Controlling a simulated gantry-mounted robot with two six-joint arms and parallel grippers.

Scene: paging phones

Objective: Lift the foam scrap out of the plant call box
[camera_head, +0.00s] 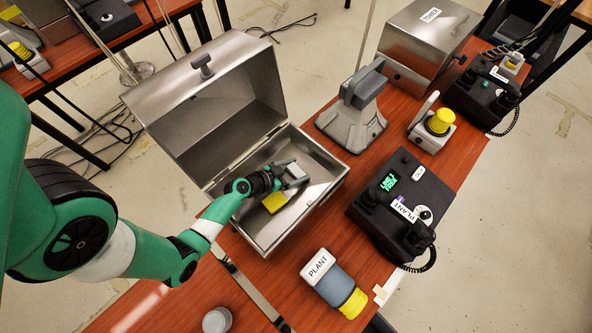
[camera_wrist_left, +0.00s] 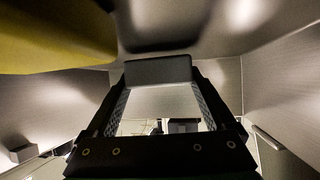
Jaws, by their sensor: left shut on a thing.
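The open metal call box (camera_head: 323,152) stands on the red-brown table, its lid (camera_head: 180,98) tipped back to the left. No label shows on it from here. My left gripper (camera_head: 292,174) is down inside the box, shut on a small grey block (camera_head: 297,170), which looks like the foam scrap. In the left wrist view the grey block (camera_wrist_left: 158,70) sits between the fingertips of the left gripper (camera_wrist_left: 160,100). A yellow block (camera_head: 274,202) lies in the box beside the gripper. It shows large at the upper left of the wrist view (camera_wrist_left: 50,40). My right gripper is out of view.
A grey horn speaker (camera_head: 350,115) stands right of the box. A black phone (camera_head: 400,200) labelled PLANT is farther right, and a yellow-ended beacon (camera_head: 335,285) labelled PLANT lies in front. A closed metal box (camera_head: 425,45) stands behind.

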